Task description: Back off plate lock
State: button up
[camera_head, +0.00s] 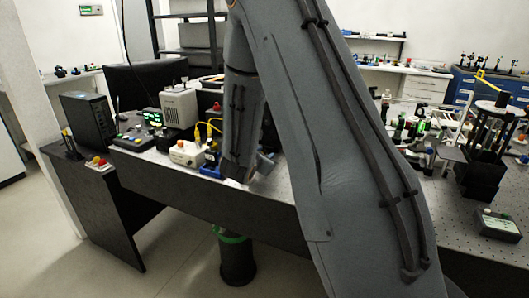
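My arm fills the middle of the head view and covers much of the bench. Its far section reaches down to the front edge of the bench, where a grey part of my arm's end (262,166) shows. I cannot make out the fingers, or whether they hold anything. I cannot pick out a plate lock; it may be hidden behind my arm or too small to tell. A blue device (211,163) with yellow cables stands just left of the arm's end.
A white box with a red knob (186,153), a beige instrument (179,106), a black computer tower (88,122) and a monitor stand on the left bench. Crowded optics (420,128), a black stand (482,178) and a grey controller (498,225) are at right. A dark bin (237,262) stands below the bench.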

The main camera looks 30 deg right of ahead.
jog(key=shift+w+d+f, duration=0.2)
jog(key=shift+w+d, duration=0.2)
jog(key=shift+w, duration=0.05)
grip_shut()
jog(key=shift+a, duration=0.1)
jog(key=n, duration=0.1)
jog(key=n+g+p, duration=0.1)
jog(key=shift+w+a+n+g+h, duration=0.2)
jog(key=shift+n+g+h, duration=0.1)
jog(key=shift+n+h, duration=0.1)
jog(key=shift+w+a+n+g+h+p, duration=0.15)
jog(key=shift+n+g+h, duration=0.35)
jog(key=shift+n, duration=0.35)
jog(key=shift+w+n+g+h+p, duration=0.15)
jog(key=shift+n+g+h, duration=0.3)
jog(key=shift+n, duration=0.4)
